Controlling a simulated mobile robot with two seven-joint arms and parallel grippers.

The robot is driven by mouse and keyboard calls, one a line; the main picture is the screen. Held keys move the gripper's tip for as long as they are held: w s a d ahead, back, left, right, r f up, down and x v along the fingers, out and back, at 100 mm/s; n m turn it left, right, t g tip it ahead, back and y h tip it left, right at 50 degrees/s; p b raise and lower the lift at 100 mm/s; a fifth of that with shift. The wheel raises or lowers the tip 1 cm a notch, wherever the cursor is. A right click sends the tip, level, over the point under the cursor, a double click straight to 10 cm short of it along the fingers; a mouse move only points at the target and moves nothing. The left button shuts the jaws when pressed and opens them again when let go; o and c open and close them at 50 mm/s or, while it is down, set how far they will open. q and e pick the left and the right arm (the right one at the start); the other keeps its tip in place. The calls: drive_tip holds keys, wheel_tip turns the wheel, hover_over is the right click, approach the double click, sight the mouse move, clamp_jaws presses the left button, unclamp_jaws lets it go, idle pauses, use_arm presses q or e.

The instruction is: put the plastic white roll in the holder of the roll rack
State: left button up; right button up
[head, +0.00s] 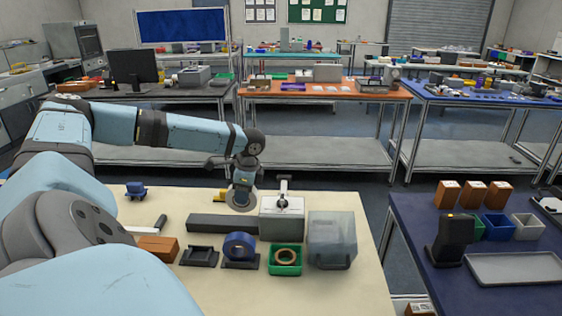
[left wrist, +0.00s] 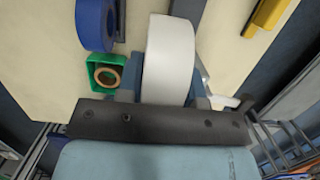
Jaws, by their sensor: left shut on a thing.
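The white roll (left wrist: 170,60) sits between the fingers of my left gripper (left wrist: 172,95) in the left wrist view. In the head view my left gripper (head: 243,190) hangs over the far part of the cream table, behind a long dark box. An empty dark holder (head: 198,256) stands nearer the front, left of a blue roll (head: 240,246) in a similar dark stand. I cannot tell for sure which stand is the roll rack. My right gripper is not in view.
The long dark box (head: 215,223) lies behind the stands. A white device (head: 282,210), a clear bin (head: 332,238) and a green tray (head: 285,261) with a tan tape ring crowd the right. An orange-brown box (head: 158,248) is at left. The table (head: 300,294) is clear in front.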

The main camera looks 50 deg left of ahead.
use_arm(q)
drive_tip(key=s, duration=1.5)
drive_tip(key=shift+g+y, duration=0.4)
drive_tip(key=shift+w+d+f+x, duration=0.1)
drive_tip(key=shift+w+d+x, duration=0.2)
drive_tip(key=shift+x, duration=1.4)
drive_tip(key=shift+w+d+f+x, duration=0.15)
drive_tip(key=shift+w+x, duration=0.2)
drive_tip(key=shift+x, duration=1.35)
drive_tip(key=shift+w+d+f+x, duration=0.1)
drive_tip(key=shift+w+x, duration=0.25)
drive_tip(key=shift+x, duration=1.35)
drive_tip(key=o, duration=1)
drive_tip(key=shift+o, duration=0.2)
drive_tip(key=shift+r, duration=0.2)
drive_tip(key=v, duration=1.3)
drive_tip(key=shift+r+p, duration=0.25)
drive_tip(key=shift+p, duration=0.2)
drive_tip(key=shift+w+d, duration=0.1)
